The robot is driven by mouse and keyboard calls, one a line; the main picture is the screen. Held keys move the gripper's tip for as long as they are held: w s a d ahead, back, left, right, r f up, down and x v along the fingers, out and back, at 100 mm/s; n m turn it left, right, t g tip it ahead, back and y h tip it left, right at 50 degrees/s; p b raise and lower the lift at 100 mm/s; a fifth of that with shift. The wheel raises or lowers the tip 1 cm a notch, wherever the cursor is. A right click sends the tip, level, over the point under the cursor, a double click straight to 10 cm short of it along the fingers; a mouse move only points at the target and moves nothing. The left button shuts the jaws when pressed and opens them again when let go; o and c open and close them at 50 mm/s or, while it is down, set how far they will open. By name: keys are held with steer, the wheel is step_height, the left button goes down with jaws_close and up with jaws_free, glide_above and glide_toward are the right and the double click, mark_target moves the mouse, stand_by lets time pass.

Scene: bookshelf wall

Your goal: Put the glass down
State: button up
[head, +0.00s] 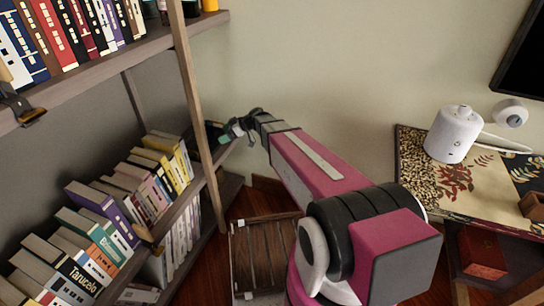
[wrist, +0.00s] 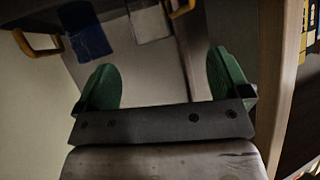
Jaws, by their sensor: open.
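My gripper (head: 238,128) is at the right end of the middle bookshelf (head: 212,165), close to the upright wooden post. In the wrist view its two green finger pads stand wide apart (wrist: 165,82), with nothing visible held between them. I cannot make out a glass for certain in either view. In the wrist view a blue piece (wrist: 88,30) and a pale piece (wrist: 150,20) lie beyond the fingers, with curved yellow parts (wrist: 38,46) near them; what they belong to is unclear.
Books (head: 160,175) fill much of the middle shelf. The wooden post (head: 190,85) stands close beside my gripper. A wooden crate (head: 262,255) sits on the floor below my arm. A white cylindrical device (head: 453,134) stands on the patterned table (head: 415,150) at right.

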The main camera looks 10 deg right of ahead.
steer(key=s+d+f+m+g+h, duration=0.1)
steer(key=s+d+m+h, duration=1.1)
steer(key=s+d, duration=1)
steer(key=d+m, duration=0.1)
steer(key=m, duration=0.2)
steer(key=shift+s+f+g, duration=0.2)
steer(key=shift+g, duration=0.1)
